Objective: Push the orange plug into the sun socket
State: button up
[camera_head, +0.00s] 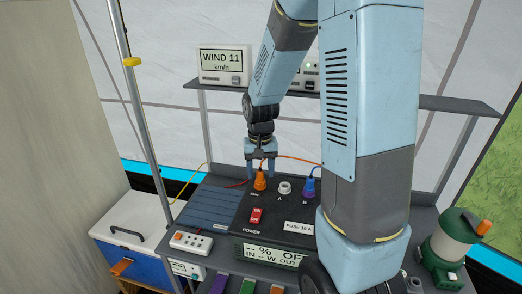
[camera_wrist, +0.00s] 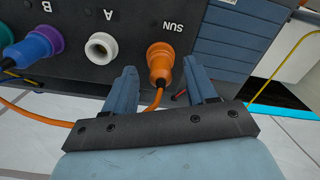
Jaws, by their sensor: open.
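The orange plug (camera_head: 260,180) stands at the socket labelled SUN on the dark panel (camera_head: 235,212). In the wrist view the orange plug (camera_wrist: 161,62) covers the sun socket, with its collar against the panel; I cannot tell how deep it sits. Its orange cable runs down and away to the left in the wrist view. My gripper (camera_head: 261,176) is open just behind the plug. In the wrist view its fingers (camera_wrist: 163,82) stand apart, one on each side of the plug's cable end, with gaps to the plug.
An empty white socket A (camera_wrist: 101,48) is beside the plug, and a purple-blue plug (camera_wrist: 42,45) is in socket B. A red power switch (camera_head: 256,215) is in front. A green lantern (camera_head: 452,245) stands right, a blue-white cooler (camera_head: 140,235) left. A pole (camera_head: 140,105) rises at left.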

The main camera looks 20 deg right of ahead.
notch_tip(320, 180, up, 11)
jog(key=s+r+n+t, duration=0.1)
jog(key=s+r+t, duration=0.1)
jog(key=s+r, duration=0.3)
jog(key=s+r+n+t, duration=0.1)
jog(key=s+r+t, duration=0.2)
jog(key=s, duration=1)
notch_tip(320, 180, up, 4)
jog(key=shift+s+f+n+t, duration=0.25)
jog(key=shift+s+n+t, duration=0.05)
jog(key=shift+s, duration=0.05)
jog(key=shift+d, duration=0.1)
dwell(1.6)
